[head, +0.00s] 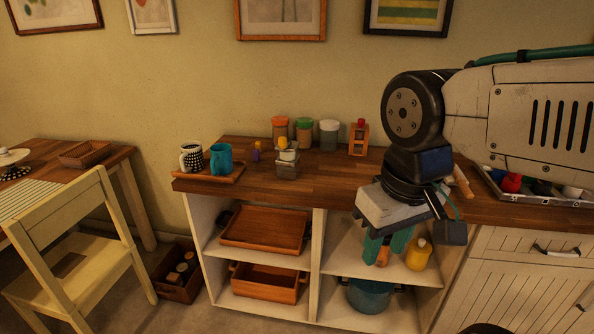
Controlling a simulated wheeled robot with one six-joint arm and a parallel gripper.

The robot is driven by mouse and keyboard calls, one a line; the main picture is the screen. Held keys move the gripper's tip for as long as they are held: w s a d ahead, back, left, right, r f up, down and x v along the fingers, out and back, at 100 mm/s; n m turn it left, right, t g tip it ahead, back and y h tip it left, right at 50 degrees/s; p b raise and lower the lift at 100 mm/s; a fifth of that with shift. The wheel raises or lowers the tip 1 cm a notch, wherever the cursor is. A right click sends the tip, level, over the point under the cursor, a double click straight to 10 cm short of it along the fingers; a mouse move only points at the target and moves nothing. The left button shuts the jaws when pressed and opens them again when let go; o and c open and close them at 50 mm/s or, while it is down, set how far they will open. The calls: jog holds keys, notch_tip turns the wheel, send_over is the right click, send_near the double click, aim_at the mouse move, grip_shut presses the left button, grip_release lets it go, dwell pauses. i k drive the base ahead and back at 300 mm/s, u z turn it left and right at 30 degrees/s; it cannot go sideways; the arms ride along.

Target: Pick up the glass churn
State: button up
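A small squarish grey, partly see-through vessel (287,164) with a pale top and a yellow knob stands near the front of the wooden counter. It looks most like the glass churn, but it is too small to be sure. My gripper (385,250) hangs to its right and lower, in front of the counter's edge and the open shelves. Its green fingers point down and are apart. A small orange thing shows between them, seemingly behind on the shelf; I cannot tell that it is touched.
Several lidded jars (304,131) and a wooden stand (359,138) are behind the vessel. Two mugs (221,159) sit on a tray to its left. A yellow bottle (418,255) and blue pot (369,296) are on the shelves. A chair (75,245) stands left.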

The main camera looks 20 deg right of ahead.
aim_at(288, 162)
jog(key=z, duration=0.85)
jog(key=i, duration=1.15)
jog(key=z, duration=0.15)
